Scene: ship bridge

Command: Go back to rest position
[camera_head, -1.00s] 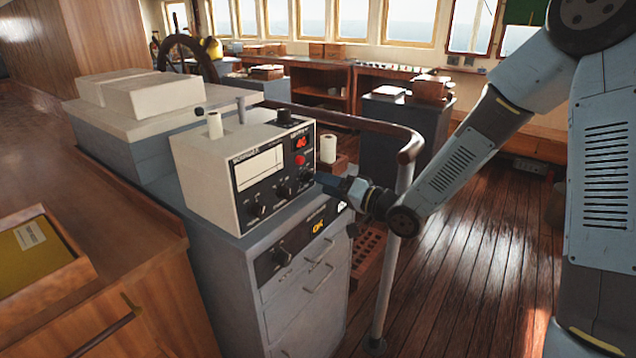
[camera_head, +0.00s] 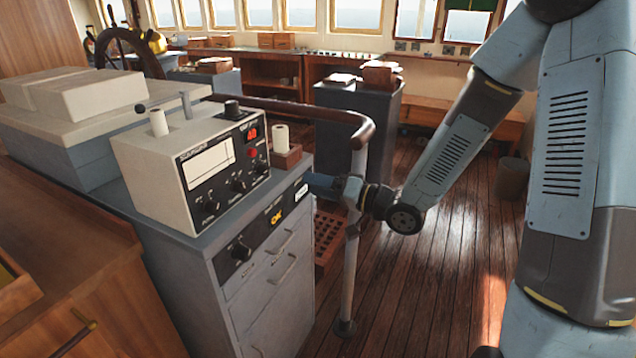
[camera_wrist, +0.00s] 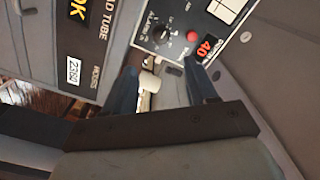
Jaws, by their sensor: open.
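My gripper (camera_head: 312,184) is at the right front edge of the grey console cabinet (camera_head: 270,300), beside the control box's panel, in the head view. In the wrist view my gripper (camera_wrist: 163,88) shows two blue fingers spread apart, with nothing held between them. The beige control box (camera_head: 185,165) with dials, a red button and a red display sits on the cabinet. My arm reaches in from the right, past the handrail. Whether the fingers touch the cabinet cannot be told.
A curved handrail (camera_head: 352,270) with a white post stands close to my wrist. A small white cylinder (camera_head: 281,138) stands on a brown block behind the box. A wooden counter (camera_head: 60,240) is at left. The plank floor (camera_head: 440,260) at right is largely clear.

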